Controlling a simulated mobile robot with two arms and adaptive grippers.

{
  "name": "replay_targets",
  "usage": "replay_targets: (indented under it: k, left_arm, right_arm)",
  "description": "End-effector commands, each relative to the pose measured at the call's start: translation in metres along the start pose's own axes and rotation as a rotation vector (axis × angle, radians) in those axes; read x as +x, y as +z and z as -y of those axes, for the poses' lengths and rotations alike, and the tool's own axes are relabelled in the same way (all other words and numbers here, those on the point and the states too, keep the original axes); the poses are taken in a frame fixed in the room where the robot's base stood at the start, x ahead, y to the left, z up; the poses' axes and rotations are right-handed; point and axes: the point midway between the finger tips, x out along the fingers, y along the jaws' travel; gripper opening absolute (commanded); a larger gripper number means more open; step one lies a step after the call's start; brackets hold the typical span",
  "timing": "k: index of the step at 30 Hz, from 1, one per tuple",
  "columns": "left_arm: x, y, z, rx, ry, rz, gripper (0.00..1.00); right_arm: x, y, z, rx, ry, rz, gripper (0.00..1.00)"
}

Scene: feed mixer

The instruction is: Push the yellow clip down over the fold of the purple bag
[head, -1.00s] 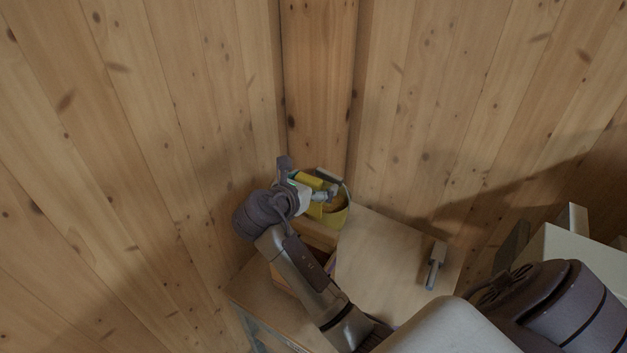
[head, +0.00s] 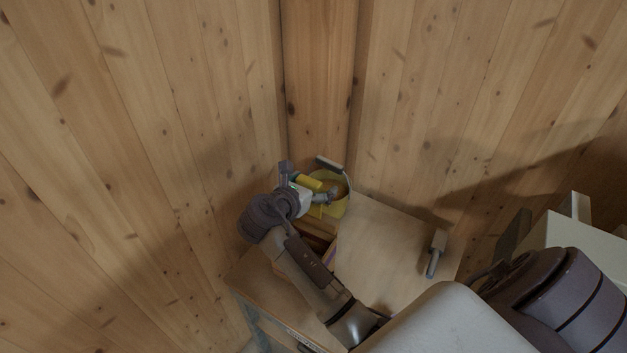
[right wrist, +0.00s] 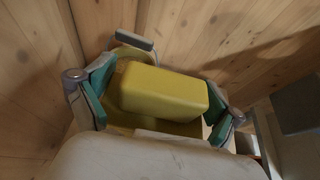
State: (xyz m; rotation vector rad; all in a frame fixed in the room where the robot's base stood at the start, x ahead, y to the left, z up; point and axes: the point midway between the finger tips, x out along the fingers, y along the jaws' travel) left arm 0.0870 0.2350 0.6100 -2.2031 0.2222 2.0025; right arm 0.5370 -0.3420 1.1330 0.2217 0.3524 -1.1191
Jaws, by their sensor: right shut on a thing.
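My right gripper (head: 311,190) is shut on the yellow clip (head: 308,183), a thick yellow block. In the right wrist view the clip (right wrist: 165,92) sits between the two green-padded fingers of the right gripper (right wrist: 160,104). The clip is held above the tabletop, beside the yellow bucket in the head view. A thin purple edge, likely the purple bag (head: 331,254), shows beside my right forearm. The rest of the bag and its fold are hidden. My left gripper is not in view.
A yellow bucket (head: 340,208) with a grey-gripped handle stands at the table's back corner by the walls. A grey-handled tool (head: 436,254) lies on the right of the wooden table (head: 385,235). The tabletop between them is clear.

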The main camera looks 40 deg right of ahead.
Motion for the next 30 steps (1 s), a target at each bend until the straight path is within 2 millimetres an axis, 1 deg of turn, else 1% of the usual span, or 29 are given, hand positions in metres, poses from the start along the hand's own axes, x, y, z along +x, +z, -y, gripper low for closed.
replay_targets:
  k: [30]
  left_arm:
    - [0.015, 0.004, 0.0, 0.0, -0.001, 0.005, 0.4]
  right_arm:
    - [0.019, -0.047, 0.0, -0.001, 0.001, 0.0, 0.69]
